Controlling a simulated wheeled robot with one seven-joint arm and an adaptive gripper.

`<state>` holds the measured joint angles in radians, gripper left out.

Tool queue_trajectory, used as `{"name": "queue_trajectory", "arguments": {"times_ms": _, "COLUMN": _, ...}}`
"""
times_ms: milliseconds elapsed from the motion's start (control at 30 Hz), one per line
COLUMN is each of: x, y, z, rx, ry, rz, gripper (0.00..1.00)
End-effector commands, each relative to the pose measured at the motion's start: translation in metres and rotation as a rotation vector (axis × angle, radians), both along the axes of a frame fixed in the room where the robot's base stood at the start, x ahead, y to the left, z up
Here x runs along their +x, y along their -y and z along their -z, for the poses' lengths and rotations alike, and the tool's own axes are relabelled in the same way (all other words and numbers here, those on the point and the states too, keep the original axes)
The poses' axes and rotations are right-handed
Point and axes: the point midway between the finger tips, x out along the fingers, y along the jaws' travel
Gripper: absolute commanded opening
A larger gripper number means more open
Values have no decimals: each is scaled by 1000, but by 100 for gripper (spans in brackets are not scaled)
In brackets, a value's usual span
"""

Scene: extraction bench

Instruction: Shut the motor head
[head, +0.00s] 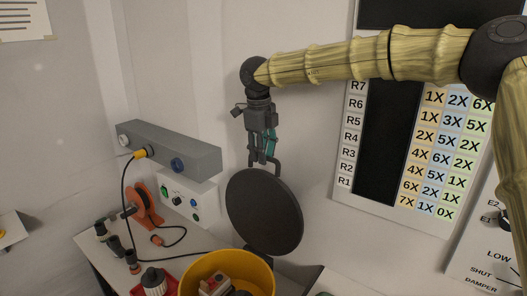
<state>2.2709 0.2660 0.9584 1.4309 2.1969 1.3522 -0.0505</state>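The motor head seems to be the dark round lid (264,212), standing raised and tilted behind the yellow drum (222,262). Its lower edge meets a dark piece at the drum's back rim, which looks like a hinge. A dark loop handle (280,167) sticks up from the lid's top edge. My gripper (263,158) points down from above, with its fingertips at the handle, overlapping it in this view. I cannot tell whether the fingers grip the handle or only stand beside it. Inside the drum a grey and red part (214,284) shows; the drum's lower part is out of frame.
A grey box (180,150) and a white control box (192,203) are on the left. An orange reel (146,206), a black cable and several dark fittings lie on the bench. A number chart (345,195) hangs on the wall at right. A damper panel (490,262) is at far right.

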Motion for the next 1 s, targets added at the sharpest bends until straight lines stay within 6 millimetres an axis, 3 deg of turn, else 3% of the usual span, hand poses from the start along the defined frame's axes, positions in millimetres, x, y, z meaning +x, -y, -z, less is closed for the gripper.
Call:
{"name": "queue_trajectory", "arguments": {"times_ms": 100, "x": 0, "y": 2, "z": 5, "rx": -2, "ry": -5, "rz": 2, "gripper": 35}}
{"name": "queue_trajectory", "arguments": {"times_ms": 567, "x": -1, "y": -2, "z": -7, "rx": 1, "ry": 1, "rz": -1, "gripper": 35}}
{"name": "queue_trajectory", "arguments": {"times_ms": 1000, "x": -8, "y": -6, "z": -81, "rx": 2, "ry": 1, "rz": 0, "gripper": 35}}
